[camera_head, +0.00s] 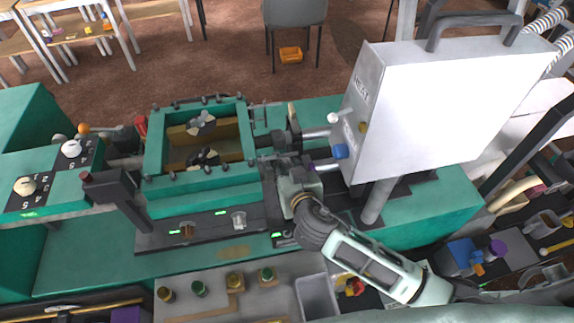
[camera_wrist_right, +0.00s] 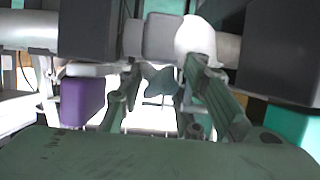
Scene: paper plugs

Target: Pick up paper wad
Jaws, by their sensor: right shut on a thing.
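My right gripper (camera_head: 291,168) reaches in beside the right wall of the green open-topped box (camera_head: 197,194), by the dark shaft fittings. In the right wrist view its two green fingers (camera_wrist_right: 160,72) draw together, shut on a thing. A smooth white lump, likely the paper wad (camera_wrist_right: 195,38), shows at the tip of the right finger. The exact contact is partly hidden by the fingers. In the head view the wad cannot be made out at the gripper. My left gripper is in neither view.
A large white cabinet (camera_head: 445,105) stands close on the right, with metal pipes and a blue knob (camera_head: 341,151) on its left side. A control panel with dials (camera_head: 71,149) lies at left. Dark and grey crumpled-looking pieces (camera_head: 201,124) sit inside the green box.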

